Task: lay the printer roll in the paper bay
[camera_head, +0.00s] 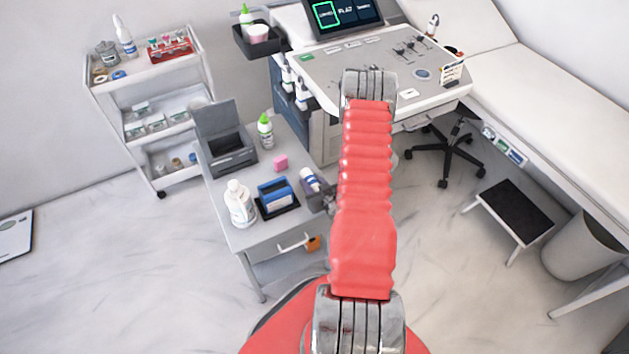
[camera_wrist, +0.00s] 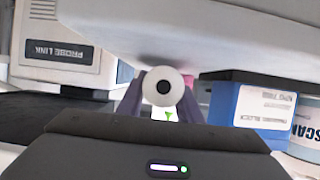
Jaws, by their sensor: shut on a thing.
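The printer roll (camera_wrist: 176,88) is white with a dark core and shows end-on in the wrist view. My gripper (camera_wrist: 162,101) is shut on it, with a purple-grey finger on each side. In the head view my gripper (camera_head: 322,198) is at the cart's right side, partly hidden by my red arm. A white and dark-blue cylinder (camera_head: 310,179) shows beside it; I cannot tell whether this is the roll. A dark grey box with a raised lid (camera_head: 228,153) stands on the cart, left of and behind my gripper. It looks like the printer; the inside of its bay is not clear.
The ultrasound console (camera_head: 380,65) rises behind. In the wrist view a pale surface (camera_wrist: 215,32) overhangs the roll closely.

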